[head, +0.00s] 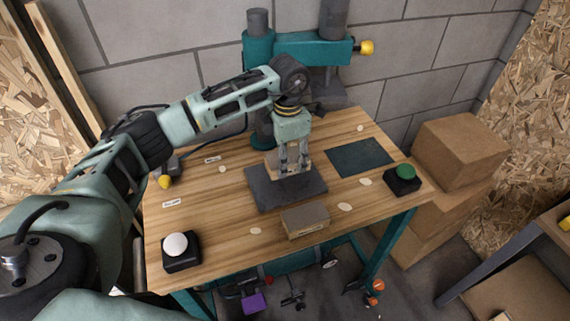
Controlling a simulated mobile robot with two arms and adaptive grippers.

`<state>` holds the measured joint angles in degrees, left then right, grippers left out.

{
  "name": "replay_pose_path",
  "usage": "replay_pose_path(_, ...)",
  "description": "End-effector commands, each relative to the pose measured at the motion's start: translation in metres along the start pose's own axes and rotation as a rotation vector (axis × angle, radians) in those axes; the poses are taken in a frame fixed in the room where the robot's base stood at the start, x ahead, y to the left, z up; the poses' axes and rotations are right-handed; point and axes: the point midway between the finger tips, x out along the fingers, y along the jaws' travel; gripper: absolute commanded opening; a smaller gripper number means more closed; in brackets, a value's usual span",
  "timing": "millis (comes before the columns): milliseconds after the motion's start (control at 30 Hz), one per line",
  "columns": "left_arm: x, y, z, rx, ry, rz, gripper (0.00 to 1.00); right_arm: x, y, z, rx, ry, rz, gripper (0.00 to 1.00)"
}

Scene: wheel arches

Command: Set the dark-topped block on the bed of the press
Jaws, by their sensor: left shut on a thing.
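My left gripper (292,166) reaches down in front of the press (300,48) and is shut on a pale tan wooden block (271,168). The fingers hide much of this block's top. It is at the dark grey bed plate (262,197), over its rear part; whether it touches the plate I cannot tell. A second block (305,221) with a duller, brown-grey top lies on the wooden table just in front of the plate, clear of the gripper. My right gripper is not in view.
On the table (215,235) are a white button (176,245) at front left, a green button (404,173) at right, a dark teal mat (358,157) and several pale discs. Cardboard boxes (460,150) stand at right. The front left tabletop is mostly clear.

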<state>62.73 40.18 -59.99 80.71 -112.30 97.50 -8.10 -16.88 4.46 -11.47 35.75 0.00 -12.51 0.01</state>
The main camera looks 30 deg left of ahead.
Motion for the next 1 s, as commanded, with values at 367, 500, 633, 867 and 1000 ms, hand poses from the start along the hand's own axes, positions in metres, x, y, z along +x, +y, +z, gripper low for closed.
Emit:
replay_pose_path(367, 0.032, 0.006, -0.006, 0.000, 0.002, -0.002, 0.16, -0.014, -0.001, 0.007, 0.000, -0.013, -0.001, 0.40)
replay_pose_path(500, 0.045, 0.007, -0.006, 0.001, 0.000, -0.001, 0.16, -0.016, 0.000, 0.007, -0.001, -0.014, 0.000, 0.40)
replay_pose_path(633, 0.046, 0.007, -0.005, 0.001, -0.001, 0.001, 0.16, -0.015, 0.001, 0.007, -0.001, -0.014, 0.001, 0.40)
replay_pose_path(867, 0.049, 0.007, -0.005, 0.001, -0.001, 0.001, 0.49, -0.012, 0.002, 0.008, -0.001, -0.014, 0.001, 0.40)
replay_pose_path(1000, 0.049, 0.007, -0.006, 0.001, -0.001, 0.001, 0.61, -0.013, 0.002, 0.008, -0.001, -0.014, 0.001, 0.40)
